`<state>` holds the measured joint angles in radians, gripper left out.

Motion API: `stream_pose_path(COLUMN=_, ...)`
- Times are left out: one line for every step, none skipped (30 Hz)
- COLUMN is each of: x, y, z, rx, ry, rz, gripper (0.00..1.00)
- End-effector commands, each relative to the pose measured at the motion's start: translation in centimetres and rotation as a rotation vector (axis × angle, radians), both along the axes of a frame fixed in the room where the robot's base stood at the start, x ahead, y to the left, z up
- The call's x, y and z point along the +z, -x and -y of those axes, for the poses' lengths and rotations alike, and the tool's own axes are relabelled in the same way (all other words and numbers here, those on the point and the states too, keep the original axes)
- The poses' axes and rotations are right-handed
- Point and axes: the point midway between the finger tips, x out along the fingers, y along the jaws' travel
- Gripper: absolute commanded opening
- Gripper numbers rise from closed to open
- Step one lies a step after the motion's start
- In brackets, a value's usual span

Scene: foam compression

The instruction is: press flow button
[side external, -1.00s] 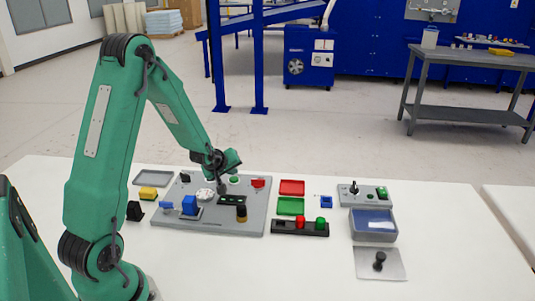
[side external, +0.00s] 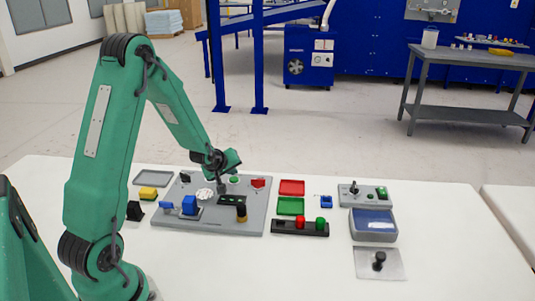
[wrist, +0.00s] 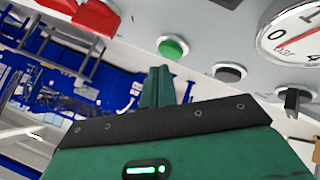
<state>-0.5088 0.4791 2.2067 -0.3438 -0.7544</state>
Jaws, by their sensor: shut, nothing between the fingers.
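The grey panel (side external: 240,222) lies on the white table and carries several controls. A green round button (side external: 234,179) sits near its back edge and also shows in the wrist view (wrist: 172,46). A dark round button (wrist: 229,71) is beside it in the wrist view. No label saying flow is readable. My gripper (side external: 222,189) is shut and empty over the middle of the panel, close to the green button. Its green fingers (wrist: 157,86) show just below the green button in the wrist view. Whether they touch anything is unclear.
Red (side external: 292,187) and green (side external: 290,206) trays stand to the right.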

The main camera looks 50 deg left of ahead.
Motion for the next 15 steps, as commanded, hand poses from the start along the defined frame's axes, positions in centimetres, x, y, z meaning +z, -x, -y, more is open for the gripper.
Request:
stream_pose_path(x=-0.06, y=0.00, z=0.01, rx=0.000, ry=0.000, rz=0.000, gripper=0.00)
stream_pose_path(x=-0.10, y=-0.01, z=0.01, rx=0.000, ry=0.000, rz=0.000, gripper=0.00)
stream_pose_path(x=-0.18, y=-0.01, z=0.02, rx=0.000, ry=0.000, rz=0.000, gripper=0.00)
stream_pose_path(x=-0.25, y=-0.01, z=0.03, rx=0.000, ry=0.001, rz=0.000, gripper=0.00)
stream_pose_path(x=-0.32, y=-0.02, z=0.04, rx=0.000, ry=0.001, rz=0.000, gripper=0.00)
stream_pose_path(x=-0.44, y=-0.02, z=0.05, rx=0.000, ry=0.001, rz=0.000, gripper=0.00)
stream_pose_path(x=-0.53, y=-0.02, z=0.06, rx=0.000, ry=0.001, rz=0.000, gripper=0.00)
stream_pose_path(x=-0.61, y=-0.03, z=0.07, rx=-0.001, ry=0.002, rz=-0.001, gripper=0.00)
stream_pose_path(x=-0.72, y=-0.03, z=0.09, rx=-0.001, ry=0.002, rz=-0.001, gripper=0.00)
stream_pose_path(x=-0.78, y=-0.03, z=0.09, rx=-0.001, ry=0.002, rz=-0.001, gripper=0.00)
stream_pose_path(x=-0.83, y=-0.04, z=0.09, rx=-0.001, ry=0.002, rz=-0.001, gripper=0.00)
stream_pose_path(x=-0.87, y=-0.05, z=0.10, rx=-0.001, ry=0.002, rz=-0.001, gripper=0.00)
stream_pose_path(x=-0.88, y=-0.04, z=0.10, rx=-0.001, ry=0.002, rz=-0.001, gripper=0.00)
stream_pose_path(x=-0.88, y=-0.04, z=0.10, rx=-0.002, ry=0.002, rz=0.000, gripper=0.00)
stream_pose_path(x=-0.88, y=-0.05, z=0.10, rx=-0.002, ry=0.002, rz=0.000, gripper=0.00)
